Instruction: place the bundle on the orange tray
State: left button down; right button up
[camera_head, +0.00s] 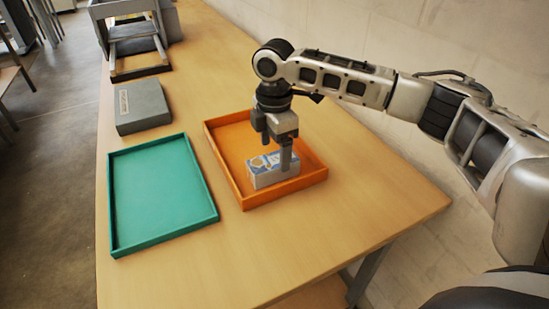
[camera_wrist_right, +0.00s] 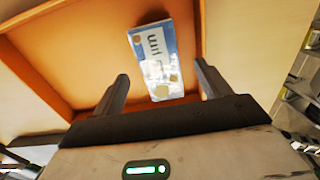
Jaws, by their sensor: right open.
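The bundle (camera_head: 271,170) is a small grey block with a blue and white printed top. It rests inside the orange tray (camera_head: 236,182), towards the tray's near side. In the right wrist view the bundle (camera_wrist_right: 155,60) lies on the floor of the orange tray (camera_wrist_right: 85,50), ahead of and between the fingers. My right gripper (camera_head: 276,150) is over the tray, right at the bundle, with one finger hiding part of it. In the wrist view the right gripper (camera_wrist_right: 162,88) is open, its fingers apart on either side. My left gripper is not in view.
A green tray (camera_head: 113,205) lies empty left of the orange tray. A grey box (camera_head: 141,106) sits behind it, and the grey roll laminator (camera_head: 134,40) stands at the far end. Bare wooden table (camera_head: 350,200) lies to the right, with a wall beyond.

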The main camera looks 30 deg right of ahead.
aim_at(275, 159)
notch_tip(275, 159, up, 8)
jog(key=shift+r, duration=0.2)
dwell(0.5)
